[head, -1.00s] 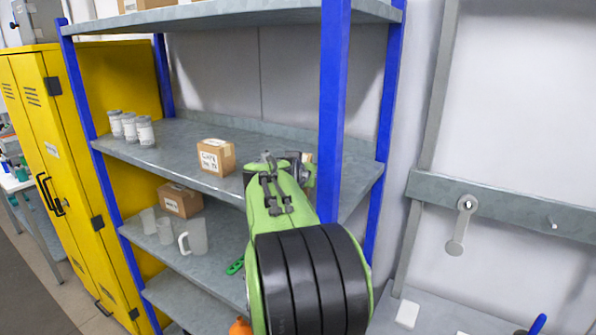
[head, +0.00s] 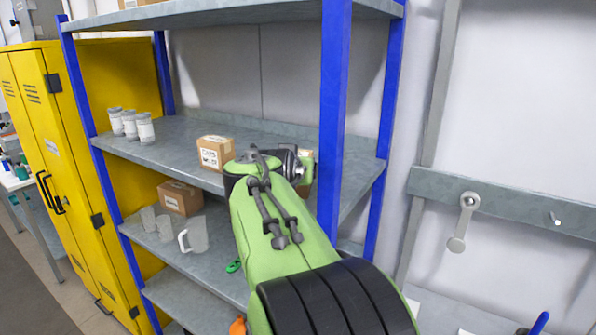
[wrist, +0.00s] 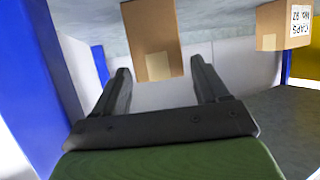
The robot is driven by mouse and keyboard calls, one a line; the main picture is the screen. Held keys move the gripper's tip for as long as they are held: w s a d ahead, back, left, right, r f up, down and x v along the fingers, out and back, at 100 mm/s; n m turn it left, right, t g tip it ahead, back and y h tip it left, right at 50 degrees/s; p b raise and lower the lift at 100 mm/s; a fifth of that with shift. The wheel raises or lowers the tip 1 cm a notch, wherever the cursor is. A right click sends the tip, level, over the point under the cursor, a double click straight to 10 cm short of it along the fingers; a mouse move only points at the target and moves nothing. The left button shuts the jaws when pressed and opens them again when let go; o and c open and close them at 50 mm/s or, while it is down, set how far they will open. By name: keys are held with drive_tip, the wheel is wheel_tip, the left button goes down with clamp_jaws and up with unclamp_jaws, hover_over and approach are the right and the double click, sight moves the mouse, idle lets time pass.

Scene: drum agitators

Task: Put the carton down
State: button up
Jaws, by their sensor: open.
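A small brown carton (wrist: 152,42) with a pale label patch is in front of my gripper in the wrist view, against the grey shelf surface, which fills the top of that view. In the head view a sliver of a carton (head: 308,168) shows between my wrist and the blue post. My gripper (wrist: 162,72) is open. Its two dark fingers lie on either side of the carton's near end, with a visible gap on each side. My wrist hides the fingers in the head view.
A second carton marked CAPS (head: 215,153) stands to the left on the same shelf (head: 180,140); it also shows in the wrist view (wrist: 284,27). White jars (head: 130,125) stand further left. The blue post (head: 332,120) rises close by my wrist. Jugs and a carton (head: 180,198) occupy the shelf below.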

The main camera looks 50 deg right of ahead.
drive_tip(key=v, duration=0.5)
drive_tip(key=shift+s+a, duration=0.2)
drive_tip(key=shift+a, duration=0.05)
